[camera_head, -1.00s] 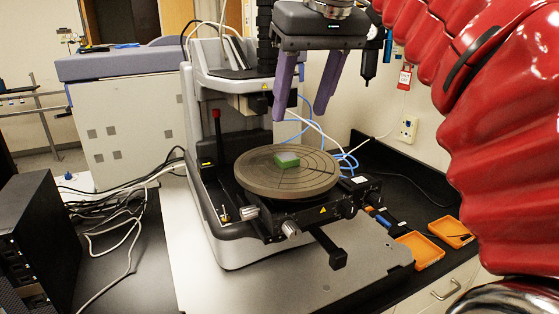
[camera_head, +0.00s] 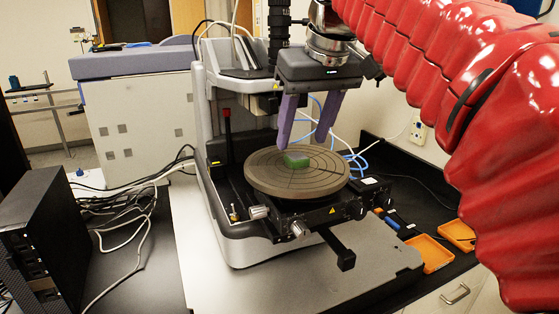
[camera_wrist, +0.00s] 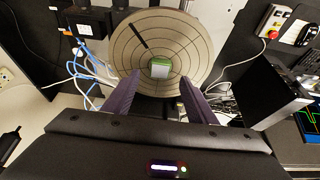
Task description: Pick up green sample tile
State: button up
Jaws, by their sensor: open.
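The green sample tile (camera_head: 296,160) lies on the round grey stage (camera_head: 265,177) of the profiler, near its middle; its top looks pale grey and its side green. In the wrist view the tile (camera_wrist: 160,68) sits beyond the fingertips, roughly centred between them. The stage (camera_wrist: 205,55) shows rings and a dark slot there. My gripper (camera_head: 302,142) has two purple fingers, spread apart with nothing between them. In the head view it hangs above the stage, with the left fingertip just above and left of the tile. My gripper (camera_wrist: 158,80) is also open in the wrist view.
The profiler's upright column (camera_head: 228,130) stands behind and left of the stage. A black knob arm (camera_head: 345,258) juts out in front. Orange trays (camera_head: 432,252) lie at the right. Blue and white cables run behind the stage. A black computer box (camera_head: 40,240) stands at the left.

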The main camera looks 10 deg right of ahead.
aim_at(296, 156)
jog(key=shift+x, duration=2.25)
jog(key=shift+s, duration=0.1)
jog(key=shift+c, duration=0.7)
jog(key=c, duration=1)
jog(key=shift+r, duration=0.15)
notch_tip(296, 156, up, 10)
